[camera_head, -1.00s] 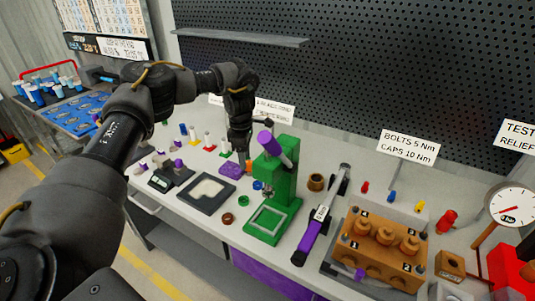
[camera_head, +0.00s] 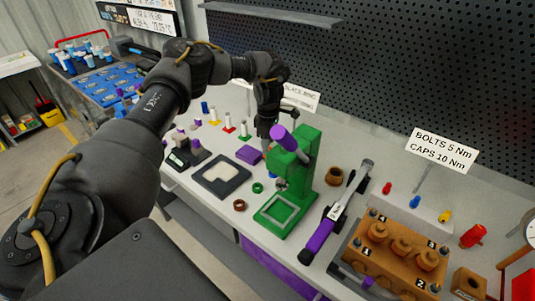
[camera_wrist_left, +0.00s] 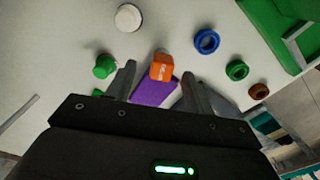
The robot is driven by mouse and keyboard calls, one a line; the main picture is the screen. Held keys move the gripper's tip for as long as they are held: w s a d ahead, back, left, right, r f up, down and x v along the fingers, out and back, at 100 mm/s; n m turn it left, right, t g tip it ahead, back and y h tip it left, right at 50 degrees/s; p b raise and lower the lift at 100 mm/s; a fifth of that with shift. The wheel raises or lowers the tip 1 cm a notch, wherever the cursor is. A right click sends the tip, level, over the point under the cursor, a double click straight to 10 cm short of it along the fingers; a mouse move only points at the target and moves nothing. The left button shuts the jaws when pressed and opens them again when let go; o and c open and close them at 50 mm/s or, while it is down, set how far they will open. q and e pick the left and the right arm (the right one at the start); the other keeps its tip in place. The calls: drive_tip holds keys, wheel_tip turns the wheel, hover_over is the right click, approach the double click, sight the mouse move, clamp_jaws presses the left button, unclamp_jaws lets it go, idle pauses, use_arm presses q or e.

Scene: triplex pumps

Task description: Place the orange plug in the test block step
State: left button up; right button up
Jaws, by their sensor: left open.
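The orange plug (camera_wrist_left: 161,68) shows in the wrist view as a small orange block with pale lettering, over or beside a purple block (camera_wrist_left: 153,93). My left gripper (camera_wrist_left: 159,72) is open, with one finger on each side of the plug; I cannot tell whether they touch it. In the head view the left gripper (camera_head: 265,135) points down behind the green press (camera_head: 290,175), and the plug is hidden. A brown block with several domed caps (camera_head: 385,262) and a smaller brown block with an opening (camera_head: 468,283) stand at the right; I cannot tell which is the test block.
The green press stands close to my left gripper. A blue ring (camera_wrist_left: 207,41), green ring (camera_wrist_left: 237,70) and brown ring (camera_wrist_left: 258,91) lie nearby. A purple-handled tool (camera_head: 322,236) lies right of the press. A dark tray (camera_head: 221,174) sits left.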

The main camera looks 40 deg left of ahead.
use_arm(q)
drive_tip(key=shift+s, duration=0.2)
drive_tip(key=shift+s+f+p, duration=0.1)
drive_tip(key=shift+f+p, duration=0.1)
drive_tip(key=shift+p, duration=0.1)
wheel_tip(320, 180, down, 4)
drive_tip(key=shift+a+p, duration=0.1)
drive_tip(key=shift+p, duration=0.5)
drive_tip(key=shift+f, duration=0.3)
use_arm(e)
drive_tip(key=shift+s+a+r, duration=0.1)
drive_tip(key=shift+s+r, duration=0.75)
drive_tip(key=shift+r, duration=0.05)
use_arm(q)
drive_tip(key=shift+c, duration=0.2)
use_arm(e)
drive_tip(key=shift+w, duration=0.1)
use_arm(q)
drive_tip(key=c, duration=0.5)
clamp_jaws()
use_arm(e)
drive_tip(key=shift+w, duration=0.2)
